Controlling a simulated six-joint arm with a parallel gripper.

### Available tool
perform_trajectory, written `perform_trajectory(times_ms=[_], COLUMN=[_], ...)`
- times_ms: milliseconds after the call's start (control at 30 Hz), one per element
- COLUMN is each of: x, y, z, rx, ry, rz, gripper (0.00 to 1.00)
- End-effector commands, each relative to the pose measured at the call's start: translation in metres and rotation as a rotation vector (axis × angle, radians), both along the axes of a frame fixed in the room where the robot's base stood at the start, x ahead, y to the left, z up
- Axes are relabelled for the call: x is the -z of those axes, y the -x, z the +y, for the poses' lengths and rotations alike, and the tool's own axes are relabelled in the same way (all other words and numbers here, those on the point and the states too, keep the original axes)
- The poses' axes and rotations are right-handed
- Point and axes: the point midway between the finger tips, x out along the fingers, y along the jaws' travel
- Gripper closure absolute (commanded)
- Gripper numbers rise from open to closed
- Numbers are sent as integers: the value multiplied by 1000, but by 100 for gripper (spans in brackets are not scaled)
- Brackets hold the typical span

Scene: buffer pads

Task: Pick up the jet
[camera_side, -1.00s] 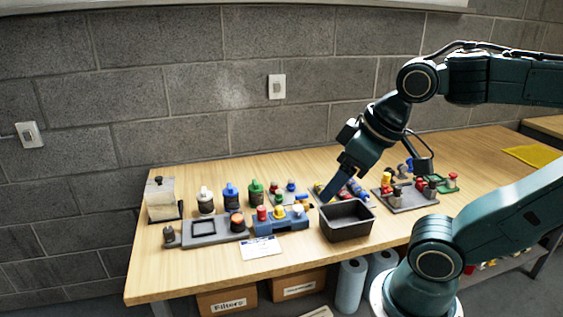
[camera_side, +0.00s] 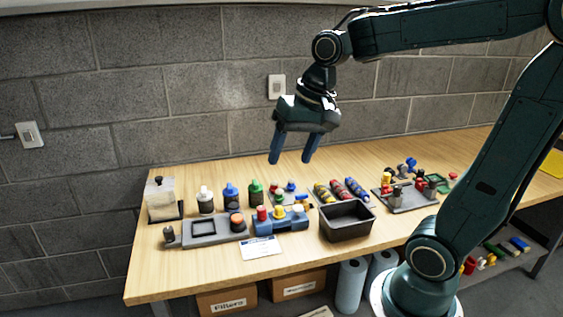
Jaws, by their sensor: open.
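My gripper (camera_side: 292,161) hangs open and empty above the back middle of the wooden table, fingers pointing down, well clear of the things below. I cannot tell which thing is the jet; nothing in view is clearly one. Below it stand a white bottle (camera_side: 206,201), a blue bottle (camera_side: 231,196) and a green bottle (camera_side: 256,192) in a row. Several small coloured parts stand on a grey plate (camera_side: 411,204) further right.
An open black bin (camera_side: 346,229) stands at the front middle. A blue holder (camera_side: 285,226) with red and yellow knobs, a grey framed pad (camera_side: 203,230) and a white card (camera_side: 261,248) lie to its left. A clear box (camera_side: 160,197) stands at far left.

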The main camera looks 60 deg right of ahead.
Motion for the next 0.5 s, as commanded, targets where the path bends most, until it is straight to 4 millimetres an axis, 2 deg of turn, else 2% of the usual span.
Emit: perform_trajectory(times_ms=[200,500], x=[12,39], y=[-38,-79], z=[-29,-77], rx=[195,458], ry=[-94,-220], rz=[74,172], gripper=[40,40])
